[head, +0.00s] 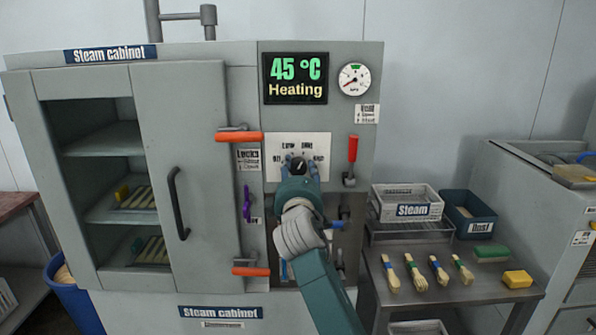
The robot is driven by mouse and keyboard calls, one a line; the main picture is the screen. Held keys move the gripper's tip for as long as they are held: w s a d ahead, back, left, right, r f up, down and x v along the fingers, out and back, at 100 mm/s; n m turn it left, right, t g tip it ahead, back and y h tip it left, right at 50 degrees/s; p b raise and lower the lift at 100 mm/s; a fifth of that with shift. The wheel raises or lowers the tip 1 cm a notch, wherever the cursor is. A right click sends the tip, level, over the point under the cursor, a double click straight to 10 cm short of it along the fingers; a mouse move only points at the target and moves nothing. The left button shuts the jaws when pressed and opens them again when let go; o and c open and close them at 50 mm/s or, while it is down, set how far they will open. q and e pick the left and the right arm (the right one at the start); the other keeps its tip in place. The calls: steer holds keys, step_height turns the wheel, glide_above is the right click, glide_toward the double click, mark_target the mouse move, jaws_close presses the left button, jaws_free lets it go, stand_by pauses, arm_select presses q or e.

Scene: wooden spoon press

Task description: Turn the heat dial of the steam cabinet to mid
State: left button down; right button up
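The steam cabinet (185,110) stands at left and centre, its screen (295,78) reading "45 °C Heating". The heat dial (297,165) is a dark round knob on a white plate (316,145) below the screen. Part of the plate's lettering is hidden by my gripper; "Low" shows at the top, with more blurred lettering to its right. My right gripper (299,172) is at the dial, its fingers on either side of the knob. I cannot tell whether they touch it or how far they are closed. My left gripper is not in view.
A red-handled lever (352,150) is right of the dial; a pressure gauge (354,79) is above it. Orange latches (240,137) and a purple handle (247,203) are to the left. A side table (450,297) holds brushes, a Steam basket (408,206) and a Dust bin (468,215).

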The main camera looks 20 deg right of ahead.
steer(key=shift+o, duration=0.2)
steer(key=v, duration=1.2)
steer(key=shift+f, duration=0.1)
